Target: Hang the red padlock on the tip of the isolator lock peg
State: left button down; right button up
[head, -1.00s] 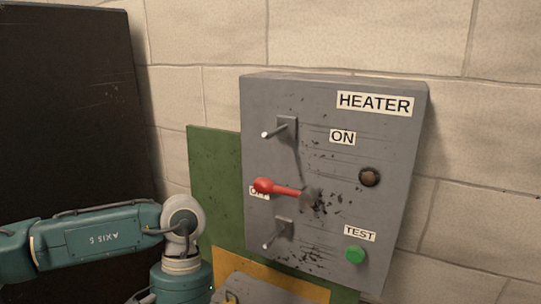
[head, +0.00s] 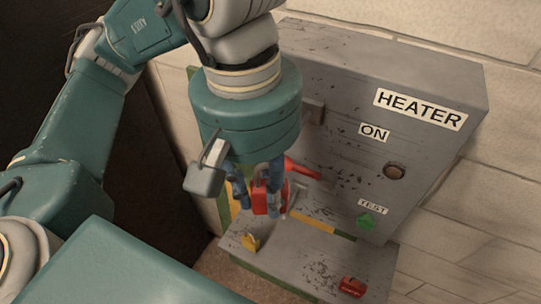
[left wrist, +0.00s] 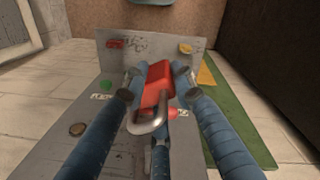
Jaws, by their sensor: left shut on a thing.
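My left gripper (head: 260,204) is shut on the red padlock (head: 266,198) in front of the lower left of the grey heater box. In the left wrist view the padlock's red body (left wrist: 158,78) is between the blue fingers, and its metal shackle (left wrist: 148,127) points toward the bottom of the picture. The red lever (head: 302,168) lies behind the hand. The lower peg's bracket (head: 297,196) shows only in part beside the padlock; its tip is hidden, so I cannot tell whether they touch. My right gripper is not in view.
The heater box (head: 345,145) has an upper bracket (head: 313,111), a lamp (head: 394,172) and a green button (head: 366,221). Below, a grey shelf (head: 305,262) bears a yellow padlock (head: 250,243) and another red item (head: 352,287). A dark panel stands at left.

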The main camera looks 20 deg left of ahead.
pick_arm(q)
jog(key=shift+w+a, duration=0.1)
jog(key=shift+w, duration=0.25)
jog(key=w+f, duration=0.1)
jog(key=w, duration=0.9)
jog(key=shift+w+d+f, duration=0.2)
jog(key=shift+f, duration=0.15)
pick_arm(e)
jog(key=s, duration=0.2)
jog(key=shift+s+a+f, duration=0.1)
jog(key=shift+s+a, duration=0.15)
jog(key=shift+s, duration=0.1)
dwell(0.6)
